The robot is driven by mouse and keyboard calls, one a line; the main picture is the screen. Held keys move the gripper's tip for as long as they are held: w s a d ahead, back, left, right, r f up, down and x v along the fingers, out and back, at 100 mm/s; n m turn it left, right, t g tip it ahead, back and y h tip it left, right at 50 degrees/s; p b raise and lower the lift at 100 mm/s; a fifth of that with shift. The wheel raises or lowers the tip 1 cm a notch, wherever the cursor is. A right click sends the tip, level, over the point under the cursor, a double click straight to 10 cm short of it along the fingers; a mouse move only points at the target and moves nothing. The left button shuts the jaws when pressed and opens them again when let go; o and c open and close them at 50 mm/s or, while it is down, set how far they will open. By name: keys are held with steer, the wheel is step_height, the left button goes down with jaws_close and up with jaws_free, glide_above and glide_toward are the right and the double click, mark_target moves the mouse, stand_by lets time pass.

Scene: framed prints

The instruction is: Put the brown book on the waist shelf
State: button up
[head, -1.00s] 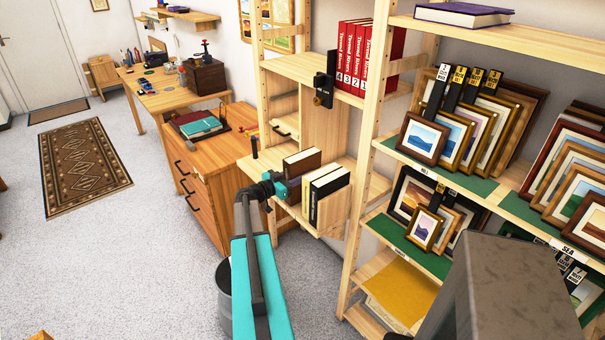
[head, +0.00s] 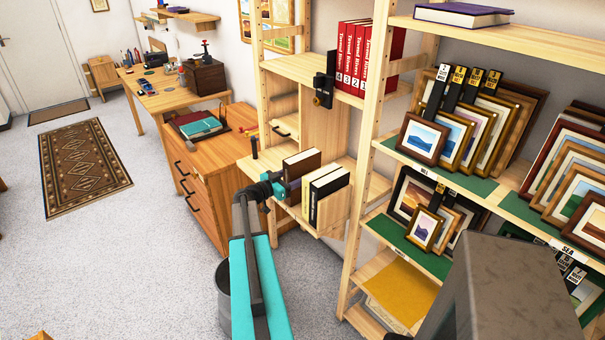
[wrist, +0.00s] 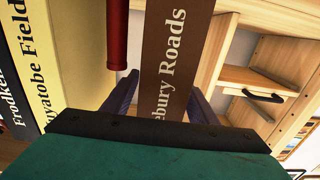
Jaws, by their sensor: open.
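The brown book (head: 302,163) stands upright on the light wood shelf (head: 335,222) of the unit, left of a black and a cream book. My gripper (head: 279,186) is at the spine side of the book in the head view. In the wrist view my gripper (wrist: 163,98) is open, one finger on each side of the lower spine. I cannot tell whether the fingers touch the book. The gripper body hides the spine's near end.
The cream book (head: 327,190) stands close right of the brown one. Red books (head: 357,58) stand on the shelf above. A wooden drawer cabinet (head: 207,185) is to the left, and framed prints (head: 470,115) fill the right rack. Grey floor (head: 130,260) is free at left.

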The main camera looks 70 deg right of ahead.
mark_target(286, 180)
steer(key=b+v, duration=0.3)
steer(key=v, duration=0.8)
steer(key=shift+a+f, duration=0.1)
steer(key=shift+a, duration=0.1)
steer(key=shift+w, duration=0.1)
steer(key=w+a+f+n+t+y, duration=0.35)
steer(key=a+f+n, duration=0.35)
steer(key=a+f, duration=0.85)
steer(key=w+a+f+n+t+y, duration=0.2)
steer(key=w+a+f+n+y, duration=0.3)
steer(key=a+f, duration=1.1)
steer(key=s+a+f+n+y, duration=0.2)
steer(key=s+a+f+n, duration=0.2)
steer(key=a, duration=0.8)
steer(key=s+a+f+n+g+y, duration=0.1)
steer(key=s+a+f+n+y, duration=0.1)
steer(key=a, duration=1)
steer(key=s+a+f+n+y, duration=0.2)
steer(key=s+a+f+n, duration=0.3)
steer(key=a, duration=0.7)
steer(key=shift+s+a+f+n, duration=0.35)
steer(key=shift+s+n, duration=0.55)
steer(key=shift+s, duration=0.3)
steer(key=shift+o, duration=0.4)
steer(key=shift+m+g+y, duration=0.25)
steer(key=shift+m, duration=0.05)
